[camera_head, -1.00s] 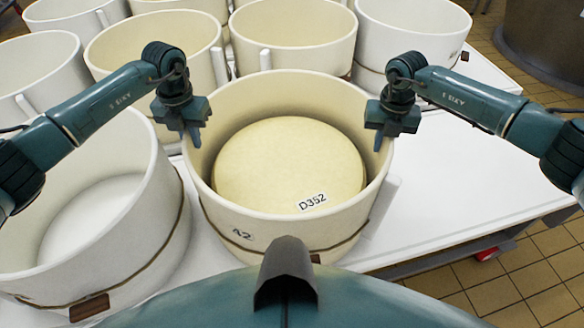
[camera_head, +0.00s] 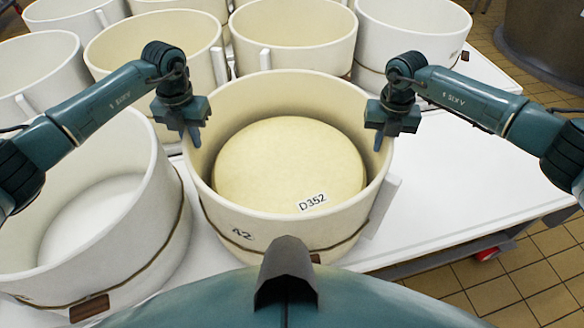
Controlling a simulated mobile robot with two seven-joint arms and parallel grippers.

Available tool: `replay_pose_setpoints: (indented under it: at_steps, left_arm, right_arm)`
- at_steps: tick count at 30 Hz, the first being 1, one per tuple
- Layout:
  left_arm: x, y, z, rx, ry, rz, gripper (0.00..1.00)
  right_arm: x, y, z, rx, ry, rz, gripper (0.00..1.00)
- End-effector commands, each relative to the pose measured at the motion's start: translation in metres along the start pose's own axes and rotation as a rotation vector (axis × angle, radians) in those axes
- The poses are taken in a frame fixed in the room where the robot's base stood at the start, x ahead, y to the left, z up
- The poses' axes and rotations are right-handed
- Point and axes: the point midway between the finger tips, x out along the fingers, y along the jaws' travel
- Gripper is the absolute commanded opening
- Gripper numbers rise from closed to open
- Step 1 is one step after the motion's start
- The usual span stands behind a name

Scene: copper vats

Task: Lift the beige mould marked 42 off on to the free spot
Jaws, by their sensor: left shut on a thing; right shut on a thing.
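The beige mould marked 42 (camera_head: 235,222) stands upright in the middle of the view, its number on the near wall. A pale yellow cheese (camera_head: 285,165) with a D352 label lies inside it. My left gripper (camera_head: 190,132) is shut on the left part of the mould's rim, and my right gripper (camera_head: 384,138) is shut on the right part of the rim. The fingertips show partly inside the wall. The mould's base is partly hidden by my own body, so I cannot tell whether it touches the table.
A white mould (camera_head: 165,225) stands close on the left. Several beige and white moulds, such as this beige one (camera_head: 290,60), stand in rows behind. The white table (camera_head: 450,190) is bare to the right, with its edge above a tiled floor (camera_head: 520,275).

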Motion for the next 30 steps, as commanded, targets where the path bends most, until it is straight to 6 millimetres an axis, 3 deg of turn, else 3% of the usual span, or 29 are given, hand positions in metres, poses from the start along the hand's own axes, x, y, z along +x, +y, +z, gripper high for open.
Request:
replay_pose_setpoints:
  at_steps: [11,30]
  left_arm:
    - [-0.028,0.000,0.001,0.000,-0.003,-0.001,0.00]
    - [-0.099,0.000,0.001,0.000,-0.003,-0.001,0.00]
  right_arm:
    - [-0.028,0.001,0.001,0.001,-0.002,0.002,0.00]
    - [-0.099,0.000,0.001,0.001,-0.002,0.002,0.00]
